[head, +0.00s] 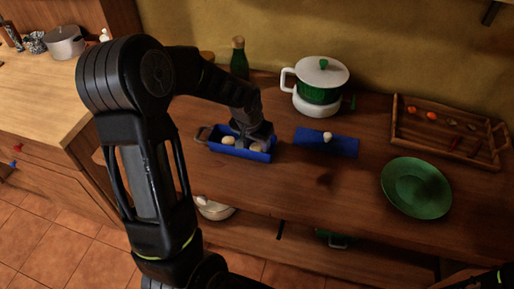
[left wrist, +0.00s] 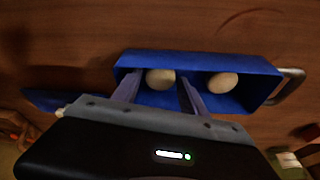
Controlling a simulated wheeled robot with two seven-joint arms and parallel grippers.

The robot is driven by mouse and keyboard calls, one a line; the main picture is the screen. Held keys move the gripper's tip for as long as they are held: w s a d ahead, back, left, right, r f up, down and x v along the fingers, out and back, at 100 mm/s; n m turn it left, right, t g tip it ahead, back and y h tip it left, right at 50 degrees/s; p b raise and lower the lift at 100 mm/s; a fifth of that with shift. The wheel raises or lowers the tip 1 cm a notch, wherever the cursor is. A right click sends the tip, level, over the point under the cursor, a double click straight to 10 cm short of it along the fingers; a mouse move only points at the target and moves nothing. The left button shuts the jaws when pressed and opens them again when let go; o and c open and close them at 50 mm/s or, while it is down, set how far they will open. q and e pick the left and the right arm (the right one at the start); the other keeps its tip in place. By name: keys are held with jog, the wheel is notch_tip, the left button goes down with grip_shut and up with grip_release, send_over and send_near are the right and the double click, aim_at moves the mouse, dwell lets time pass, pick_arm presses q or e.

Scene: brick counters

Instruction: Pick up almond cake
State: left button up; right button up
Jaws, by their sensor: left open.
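Two pale rounded pieces lie in a blue open box (head: 228,152); I cannot tell for sure which is the almond cake. In the head view one piece (head: 228,140) is at the box's left end and the other (head: 256,147) is under my left gripper (head: 254,138). In the left wrist view, the left gripper (left wrist: 158,90) is open, with its fingers reaching into the blue box (left wrist: 225,62) on either side of one piece (left wrist: 160,79). The second piece (left wrist: 222,82) lies outside the fingers, towards the box's handle. My right gripper is out of view.
A blue mat (head: 345,146) with a small white item (head: 327,136) lies right of the box. A green plate (head: 417,187), a wooden tray (head: 435,140) and a white-and-green pot (head: 318,90) stand further right. A green bottle (head: 239,62) stands behind. The front middle counter is clear.

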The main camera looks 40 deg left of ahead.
aim_at(257, 147)
pick_arm(q)
jog(key=shift+c, duration=0.5)
grip_shut()
jog(key=shift+r, duration=0.15)
notch_tip(257, 147, up, 10)
jog(key=b, duration=0.1)
dwell(0.3)
dwell(0.4)
